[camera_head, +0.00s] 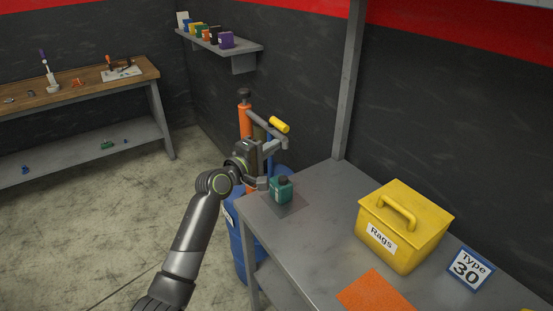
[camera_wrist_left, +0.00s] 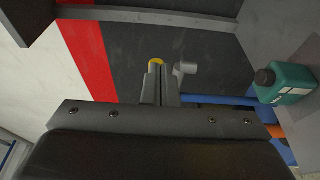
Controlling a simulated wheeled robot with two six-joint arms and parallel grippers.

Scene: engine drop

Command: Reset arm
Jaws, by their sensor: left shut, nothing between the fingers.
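My left arm comes in from the lower left in the head view. Its gripper (camera_head: 264,165) is at the far left corner of the grey table (camera_head: 300,230), just beside and above a small green bottle (camera_head: 281,190) with a dark cap. The gripper is shut and holds nothing. In the left wrist view the shut fingers (camera_wrist_left: 160,85) point at the dark wall, and the green bottle (camera_wrist_left: 288,84) is at the right, apart from them. My right gripper is in neither view.
A blue barrel (camera_head: 236,235) with an orange pump (camera_head: 246,122) and yellow handle (camera_head: 279,125) stands behind the gripper. On the table are a yellow Rags box (camera_head: 425,220), a Type 30 sign (camera_head: 470,268) and an orange sheet (camera_head: 375,293). A workbench (camera_head: 80,85) stands left; floor between is clear.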

